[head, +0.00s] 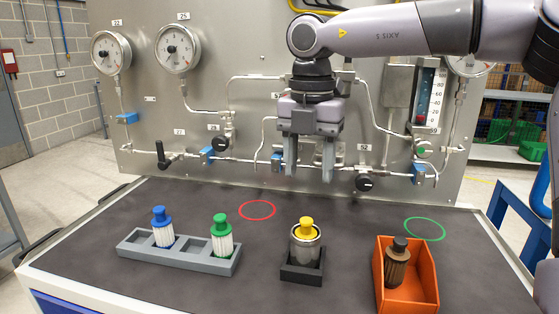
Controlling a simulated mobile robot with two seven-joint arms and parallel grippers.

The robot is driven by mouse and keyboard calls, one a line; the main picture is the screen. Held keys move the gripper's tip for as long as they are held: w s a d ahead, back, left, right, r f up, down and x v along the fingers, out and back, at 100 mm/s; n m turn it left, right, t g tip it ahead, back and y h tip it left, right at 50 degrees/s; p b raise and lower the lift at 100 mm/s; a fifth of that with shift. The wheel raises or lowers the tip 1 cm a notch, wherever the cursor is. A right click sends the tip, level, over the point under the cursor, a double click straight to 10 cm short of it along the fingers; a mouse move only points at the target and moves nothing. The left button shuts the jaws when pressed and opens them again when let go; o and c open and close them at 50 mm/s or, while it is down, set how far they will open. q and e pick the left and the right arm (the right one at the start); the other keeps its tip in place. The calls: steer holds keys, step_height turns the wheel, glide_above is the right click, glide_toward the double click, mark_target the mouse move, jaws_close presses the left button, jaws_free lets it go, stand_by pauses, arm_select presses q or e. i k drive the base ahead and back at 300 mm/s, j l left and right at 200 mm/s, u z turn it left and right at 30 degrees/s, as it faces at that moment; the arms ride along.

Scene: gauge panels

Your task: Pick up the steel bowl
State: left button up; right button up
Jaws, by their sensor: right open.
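The steel bowl (305,254) is a short shiny cylinder standing upright in a black square holder (301,275) at the front middle of the bench. A yellow-capped piece (306,226) sits in its mouth and hides its inside; the holder hides its lower part. My right gripper (309,172) hangs with its fingers pointing down, apart and empty. In the picture it is above the bowl, with a clear gap, in front of the panel. My left gripper is not in view.
A grey rack (135,248) at left holds a blue-capped filter (163,230) and a green-capped filter (222,238). An orange bin (425,283) at right holds a dark, brownish filter (397,265). Red (257,210) and green (424,229) rings mark bare bench. The gauge panel (250,95) stands behind.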

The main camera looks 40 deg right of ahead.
mark_target(306, 254)
steer(key=k, duration=1.5)
